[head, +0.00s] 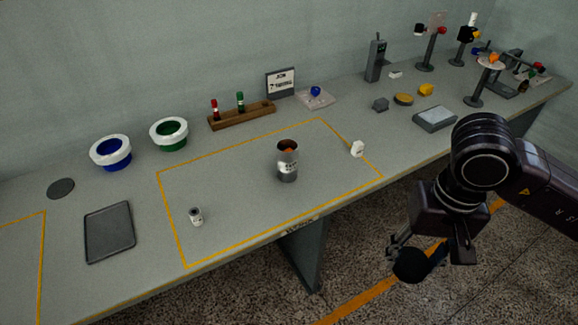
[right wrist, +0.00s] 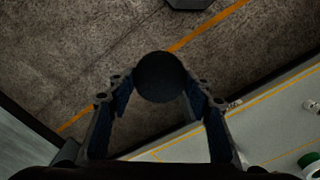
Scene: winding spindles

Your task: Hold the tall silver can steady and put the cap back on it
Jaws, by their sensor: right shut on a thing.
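The tall silver can (head: 288,168) stands upright on the table inside the yellow outline in the head view. It has a label, and its top is open with a reddish-brown inside. My right gripper (head: 425,255) is beyond the table's front edge, over the floor, to the right of the can and apart from it. It is shut on a round black thing, which looks like the cap (head: 411,267). In the right wrist view the cap (right wrist: 160,77) sits between the two fingertips. My left gripper is not in view.
A dark tray (head: 110,232), blue bowl (head: 111,153) and green bowl (head: 169,134) are left. A wooden rack (head: 242,117) stands behind. Table around the tall can is clear.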

